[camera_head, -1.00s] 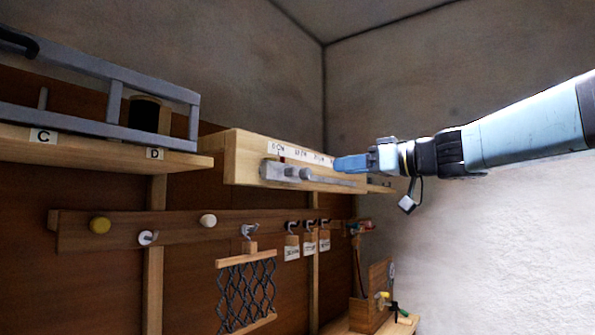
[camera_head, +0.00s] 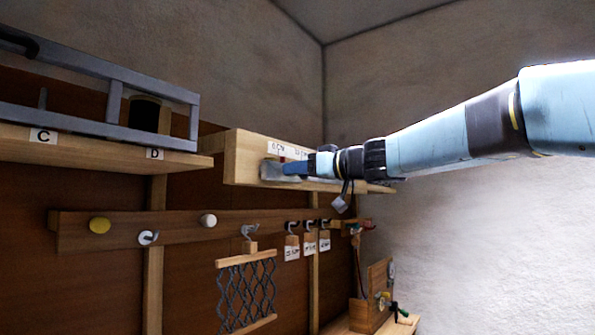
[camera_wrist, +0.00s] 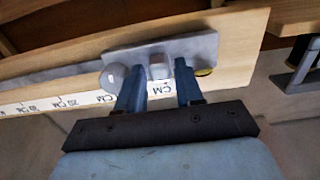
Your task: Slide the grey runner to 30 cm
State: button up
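The grey runner (camera_wrist: 196,46) is a flat plate on the wooden rail (camera_wrist: 239,41), at the 0 cm end of the white scale. It carries a round knob (camera_wrist: 113,77) and a small pale block (camera_wrist: 159,68). My gripper (camera_wrist: 157,70) is open at the plate in the wrist view, one finger on each side of the block; the knob lies outside the left finger. Contact with the block cannot be made out. In the head view my gripper (camera_head: 285,168) covers most of the runner (camera_head: 269,172). The scale strip (camera_wrist: 55,102) shows in the wrist view, partly hidden by my gripper.
A grey-framed rack stands on a shelf (camera_head: 75,142) marked C and D at the left. Below the rail, a peg board (camera_head: 180,226) holds knobs, hooks, tags and a hanging net (camera_head: 246,290). Free air lies right of the rail, before the pale wall.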

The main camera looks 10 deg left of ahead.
jog(key=shift+w+a, duration=0.1)
jog(key=shift+a, duration=0.1)
jog(key=shift+c, duration=0.4)
grip_shut()
